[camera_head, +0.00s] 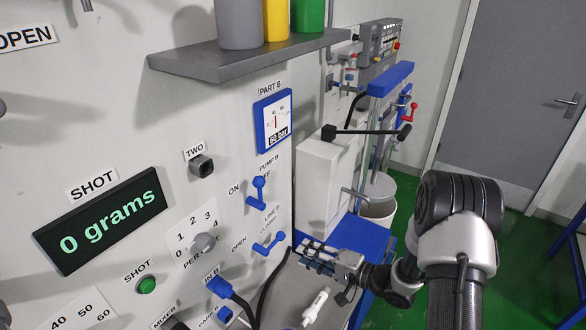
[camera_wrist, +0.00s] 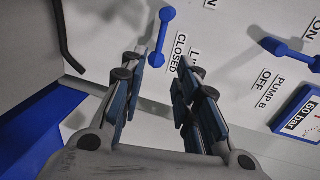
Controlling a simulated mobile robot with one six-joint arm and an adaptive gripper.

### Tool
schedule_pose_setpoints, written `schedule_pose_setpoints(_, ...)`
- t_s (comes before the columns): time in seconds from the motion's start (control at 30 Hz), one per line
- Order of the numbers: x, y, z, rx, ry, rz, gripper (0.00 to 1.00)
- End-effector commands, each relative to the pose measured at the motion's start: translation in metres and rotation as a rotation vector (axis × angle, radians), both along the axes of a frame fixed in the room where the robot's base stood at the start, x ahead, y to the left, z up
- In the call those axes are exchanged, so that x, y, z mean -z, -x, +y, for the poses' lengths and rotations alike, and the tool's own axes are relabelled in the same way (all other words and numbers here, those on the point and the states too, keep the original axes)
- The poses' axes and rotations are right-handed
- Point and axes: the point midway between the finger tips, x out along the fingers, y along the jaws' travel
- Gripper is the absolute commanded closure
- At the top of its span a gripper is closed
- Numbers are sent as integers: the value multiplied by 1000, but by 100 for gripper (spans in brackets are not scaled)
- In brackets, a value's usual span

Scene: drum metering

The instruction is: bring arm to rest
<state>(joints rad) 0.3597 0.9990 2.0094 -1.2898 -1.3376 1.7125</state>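My gripper (camera_head: 308,256) is at the lower middle of the head view, in front of the white panel and just right of the blue LINE B lever (camera_head: 268,244). In the wrist view my gripper (camera_wrist: 163,74) has its two blue-padded fingers apart, with nothing held between them. The LINE B lever (camera_wrist: 162,36) shows past the fingertips, beside the word CLOSED. It looks apart from the fingers. My arm reaches in from the lower right, bent at a dark joint.
The blue PUMP B lever (camera_head: 258,192) and PART B gauge (camera_head: 273,120) are above. A grey shelf (camera_head: 235,60) juts out with containers on it. A black cable (camera_head: 264,285) hangs below. The shot display (camera_head: 100,220) reads 0 grams. Green floor (camera_head: 520,260) lies open at right.

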Motion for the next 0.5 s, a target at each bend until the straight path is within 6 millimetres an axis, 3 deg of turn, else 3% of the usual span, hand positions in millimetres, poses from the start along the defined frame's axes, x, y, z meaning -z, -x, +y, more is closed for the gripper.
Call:
schedule_pose_setpoints(0.13,-8,-11,-5,24,89,-38,71)
schedule_pose_setpoints(0.27,-31,-35,-23,92,326,-119,71)
schedule_pose_setpoints(0.4,-70,-50,-54,183,649,-189,71)
schedule_pose_setpoints(0.5,-101,-46,-77,237,856,-202,71)
